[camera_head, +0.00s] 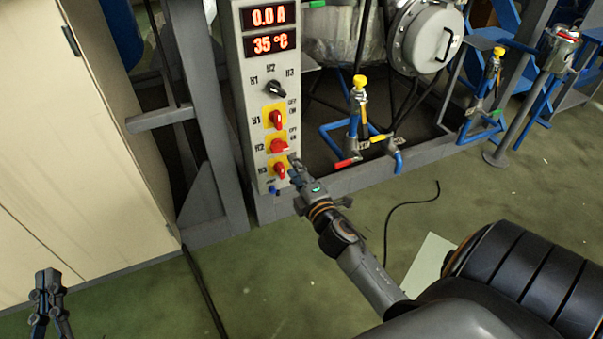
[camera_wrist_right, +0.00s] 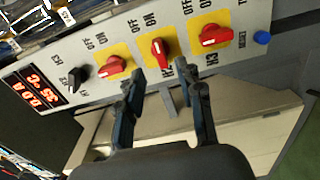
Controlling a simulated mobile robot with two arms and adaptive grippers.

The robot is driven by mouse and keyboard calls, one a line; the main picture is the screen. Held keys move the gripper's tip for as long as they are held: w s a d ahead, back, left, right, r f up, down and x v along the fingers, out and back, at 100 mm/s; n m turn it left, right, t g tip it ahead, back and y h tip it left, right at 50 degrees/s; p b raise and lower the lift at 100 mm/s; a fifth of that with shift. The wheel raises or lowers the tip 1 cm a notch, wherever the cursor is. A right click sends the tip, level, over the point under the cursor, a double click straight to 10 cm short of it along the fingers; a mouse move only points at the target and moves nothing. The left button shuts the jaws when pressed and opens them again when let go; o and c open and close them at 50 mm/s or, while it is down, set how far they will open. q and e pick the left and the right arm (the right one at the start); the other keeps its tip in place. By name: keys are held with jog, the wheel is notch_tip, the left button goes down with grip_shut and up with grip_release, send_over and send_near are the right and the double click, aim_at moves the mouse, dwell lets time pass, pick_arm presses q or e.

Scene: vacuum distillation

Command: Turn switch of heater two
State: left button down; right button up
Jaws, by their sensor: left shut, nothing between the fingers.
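The heater two switch is a red knob on a yellow plate marked H2 (camera_head: 279,146) on the grey control panel (camera_head: 256,150). It also shows in the wrist view (camera_wrist_right: 159,52), where its handle stands crosswise to the H1 and H3 knobs. My right gripper (camera_head: 294,164) is just beside the lower switches in the head view. In the wrist view its two fingers (camera_wrist_right: 164,82) are apart and empty, with the H2 knob beyond the gap between them. I cannot tell whether they touch the panel. My left gripper (camera_head: 48,282) is shut and empty at the lower left.
The H1 knob (camera_head: 276,119) and H3 knob (camera_head: 280,170) sit close on either side of H2. A blue button (camera_head: 274,190) is below. A black selector (camera_head: 275,88) and displays reading 0.0 A and 35 °C (camera_head: 268,43) are above. Yellow-handled valves (camera_head: 359,82) stand to the right.

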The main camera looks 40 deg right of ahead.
jog(key=v, duration=0.4)
jog(key=shift+s, duration=0.1)
dwell(0.4)
